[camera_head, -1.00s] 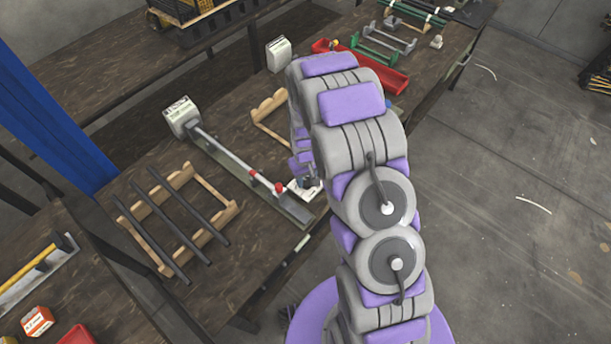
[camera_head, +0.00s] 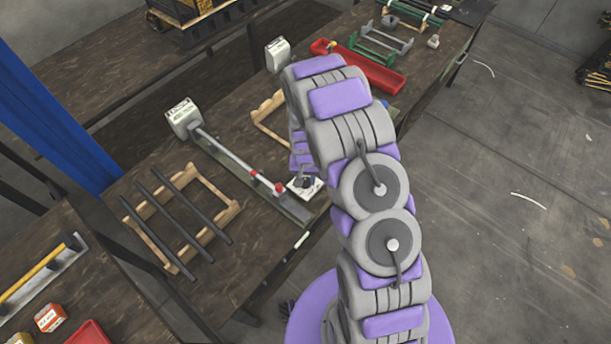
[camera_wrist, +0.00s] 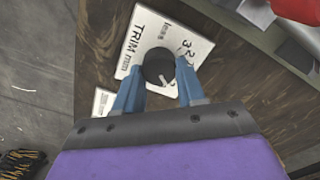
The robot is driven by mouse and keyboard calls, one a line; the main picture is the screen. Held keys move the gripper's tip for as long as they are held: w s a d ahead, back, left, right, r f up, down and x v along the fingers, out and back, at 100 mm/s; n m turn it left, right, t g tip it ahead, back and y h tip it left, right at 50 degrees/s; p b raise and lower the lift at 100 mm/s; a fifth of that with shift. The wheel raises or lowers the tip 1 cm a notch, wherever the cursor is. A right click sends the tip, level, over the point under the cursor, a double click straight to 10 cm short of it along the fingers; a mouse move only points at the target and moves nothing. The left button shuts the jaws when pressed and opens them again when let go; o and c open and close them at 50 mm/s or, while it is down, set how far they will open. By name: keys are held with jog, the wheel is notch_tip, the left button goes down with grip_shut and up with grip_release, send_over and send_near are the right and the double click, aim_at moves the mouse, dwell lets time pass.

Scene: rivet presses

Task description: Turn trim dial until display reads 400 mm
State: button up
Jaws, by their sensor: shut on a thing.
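The trim dial is a round black knob (camera_wrist: 158,66) with a pale pointer mark, on a white plate (camera_wrist: 143,35) lettered "TRIM mm" in the wrist view. The plate's number starts with what looks like "32"; its end is unclear, close to my right finger. My gripper (camera_wrist: 160,84) has its two blue fingers on either side of the knob and is shut on it. In the head view the white plate (camera_head: 316,186) shows at the table's front edge, with my gripper over it, partly hidden by my arm.
A long rail gauge with red clamps (camera_head: 256,175) lies just left of the plate. A wooden rack with dark rods (camera_head: 182,212) stands further left. A red tray (camera_head: 372,73) is behind my arm.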

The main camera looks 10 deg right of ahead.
aim_at(305, 179)
dwell(0.3)
jog(key=o, duration=1.1)
jog(key=shift+c, duration=0.2)
notch_tip(305, 179, up, 17)
jog(key=p, duration=0.2)
jog(key=shift+r, duration=0.15)
jog(key=shift+a, duration=0.1)
